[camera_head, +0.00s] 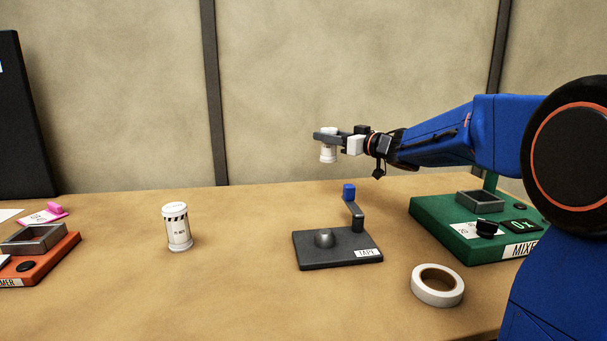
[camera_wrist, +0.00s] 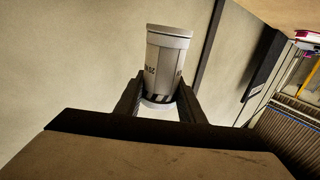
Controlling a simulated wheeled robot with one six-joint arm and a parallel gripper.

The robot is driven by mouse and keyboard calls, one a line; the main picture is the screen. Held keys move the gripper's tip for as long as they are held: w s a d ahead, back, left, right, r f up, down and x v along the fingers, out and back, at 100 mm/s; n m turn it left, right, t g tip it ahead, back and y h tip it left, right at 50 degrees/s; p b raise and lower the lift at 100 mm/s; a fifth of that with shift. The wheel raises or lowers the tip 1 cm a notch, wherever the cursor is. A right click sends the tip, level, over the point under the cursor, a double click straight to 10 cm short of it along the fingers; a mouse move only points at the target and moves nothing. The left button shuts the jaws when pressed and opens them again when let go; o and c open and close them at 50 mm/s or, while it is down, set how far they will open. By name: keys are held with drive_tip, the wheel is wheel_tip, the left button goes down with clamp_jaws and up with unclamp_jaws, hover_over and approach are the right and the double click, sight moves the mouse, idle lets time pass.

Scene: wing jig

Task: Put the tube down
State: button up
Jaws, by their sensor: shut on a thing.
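A white tube (camera_head: 328,153) is held in my gripper (camera_head: 327,136), raised well above the table near the back. In the wrist view the tube (camera_wrist: 166,62) stands between the two dark fingers of my gripper (camera_wrist: 159,98), which are shut on it. It has dark lettering and a striped band near its lower end. A second white tube (camera_head: 177,228) with a black-striped band stands upright on the table (camera_head: 230,290), to the left and apart from my gripper.
A dark tape stand (camera_head: 313,257) with a blue-topped arm sits below and in front of my gripper. A white tape roll (camera_head: 437,286) lies to its right. A green mixer (camera_head: 440,222) stands at right, an orange device (camera_head: 55,254) at left. Table around the standing tube is clear.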

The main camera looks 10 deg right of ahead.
drive_tip(key=shift+f, duration=4.1)
drive_tip(key=shift+s+f, duration=0.1)
drive_tip(key=shift+f, duration=0.55)
drive_tip(key=o, duration=1.2)
drive_tip(key=shift+f, duration=0.2)
drive_tip(key=shift+r, duration=0.35)
drive_tip(key=shift+s+d+r, duration=0.1)
drive_tip(key=shift+d+r, duration=0.05)
drive_tip(key=shift+d, duration=0.05)
drive_tip(key=v, duration=0.7)
drive_tip(key=shift+r, duration=0.3)
